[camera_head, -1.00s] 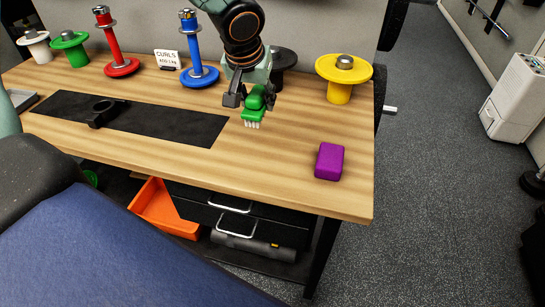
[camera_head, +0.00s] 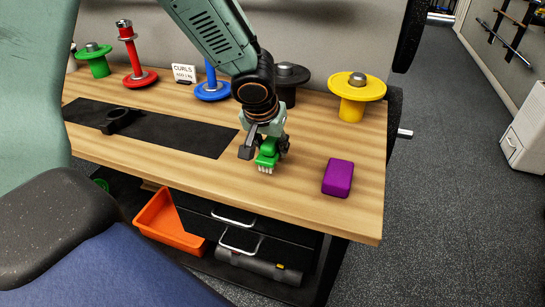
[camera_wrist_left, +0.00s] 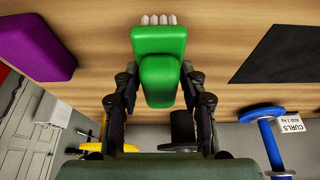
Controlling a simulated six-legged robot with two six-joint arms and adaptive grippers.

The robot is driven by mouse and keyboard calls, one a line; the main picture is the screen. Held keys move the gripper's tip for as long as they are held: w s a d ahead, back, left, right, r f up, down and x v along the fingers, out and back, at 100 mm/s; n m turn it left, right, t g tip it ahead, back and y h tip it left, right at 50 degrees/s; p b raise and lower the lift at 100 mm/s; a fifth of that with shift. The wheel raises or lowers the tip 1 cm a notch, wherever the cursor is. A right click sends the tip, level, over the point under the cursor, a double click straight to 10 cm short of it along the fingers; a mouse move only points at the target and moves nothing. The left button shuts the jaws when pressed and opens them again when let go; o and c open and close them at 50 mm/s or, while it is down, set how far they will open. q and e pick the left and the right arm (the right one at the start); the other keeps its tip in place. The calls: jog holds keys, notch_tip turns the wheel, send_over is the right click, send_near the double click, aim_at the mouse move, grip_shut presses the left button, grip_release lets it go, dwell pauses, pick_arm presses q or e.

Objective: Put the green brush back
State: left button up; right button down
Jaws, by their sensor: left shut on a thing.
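The green brush (camera_head: 266,155) with pale bristles is held by my left gripper (camera_head: 265,147) at the wooden bench top, bristles pointing down toward the wood. I cannot tell whether the bristles touch it. In the left wrist view the green brush (camera_wrist_left: 160,62) sits between the two fingers of my left gripper (camera_wrist_left: 160,88), with its white bristles at the far end. My right gripper does not show.
A purple block (camera_head: 338,178) lies on the bench (camera_head: 215,178) to the right of the brush. A black mat (camera_head: 180,132) with a black holder (camera_head: 118,119) lies left. Colored weight stands, including a yellow one (camera_head: 356,92), line the back. An orange bin (camera_head: 168,222) is below.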

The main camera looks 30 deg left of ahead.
pick_arm(q)
notch_tip(320, 180, down, 2)
jog(key=shift+s+a+f+b, duration=0.1)
jog(key=shift+s+b, duration=0.05)
jog(key=shift+b, duration=0.2)
jog(key=shift+w, duration=0.3)
jog(key=shift+s+f+b, duration=0.15)
jog(key=shift+s+b, duration=0.1)
jog(key=shift+b, duration=0.05)
jog(key=o, duration=0.8)
jog(key=shift+c, duration=0.2)
jog(key=o, duration=0.4)
jog(key=shift+w, duration=0.2)
jog(key=shift+c, duration=0.2)
jog(key=shift+s, duration=0.2)
